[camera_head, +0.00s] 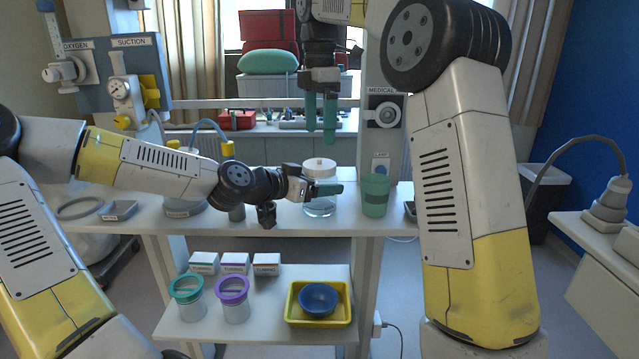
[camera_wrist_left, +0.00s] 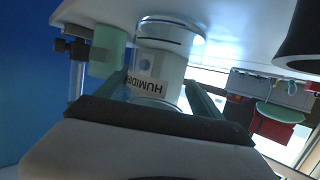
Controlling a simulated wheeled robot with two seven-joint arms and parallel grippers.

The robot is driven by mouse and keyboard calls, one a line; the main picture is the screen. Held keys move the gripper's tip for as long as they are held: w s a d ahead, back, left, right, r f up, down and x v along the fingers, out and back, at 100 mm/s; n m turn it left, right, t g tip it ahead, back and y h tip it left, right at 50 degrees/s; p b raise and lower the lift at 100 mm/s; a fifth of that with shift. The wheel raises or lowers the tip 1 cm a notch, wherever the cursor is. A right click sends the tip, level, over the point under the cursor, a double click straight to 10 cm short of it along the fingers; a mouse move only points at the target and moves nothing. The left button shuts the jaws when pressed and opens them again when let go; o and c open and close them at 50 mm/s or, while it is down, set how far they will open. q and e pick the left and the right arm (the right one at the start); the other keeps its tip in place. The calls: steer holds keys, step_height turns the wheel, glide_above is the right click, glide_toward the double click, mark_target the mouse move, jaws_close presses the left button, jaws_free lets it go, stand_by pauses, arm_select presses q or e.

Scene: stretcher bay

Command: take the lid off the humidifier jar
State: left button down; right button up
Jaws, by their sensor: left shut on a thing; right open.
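The humidifier jar (camera_head: 319,207) is a clear jar with a pale pinkish-white lid (camera_head: 319,168), upright on the white shelf top. The lid sits on the jar. My left gripper (camera_head: 326,188) reaches in from the left and is shut on the jar's upper body, just under the lid. In the left wrist view the jar (camera_wrist_left: 172,55) stands between the green fingers, with its label partly readable; the lid cannot be made out there. My right gripper (camera_head: 320,115) points down above the lid, open and empty, its two green fingers apart.
A green cup (camera_head: 375,196) stands close right of the jar. A small grey tray (camera_head: 119,210) lies at the left of the top. The lower shelf holds lidded jars, small boxes and a yellow tray (camera_head: 345,320) with a blue bowl (camera_head: 318,299). A post with a medical outlet (camera_head: 385,114) rises behind.

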mark_target(320, 164)
steer(key=m, duration=1.4)
steer(key=shift+f, duration=0.1)
steer(key=m, duration=1.5)
steer(key=shift+m, duration=0.4)
steer(key=m, duration=1)
steer(key=shift+m, duration=0.3)
steer(key=m, duration=0.8)
steer(key=shift+m, duration=0.3)
steer(key=shift+f, duration=0.45)
step_height(320, 164, down, 7)
steer(key=shift+r, duration=0.1)
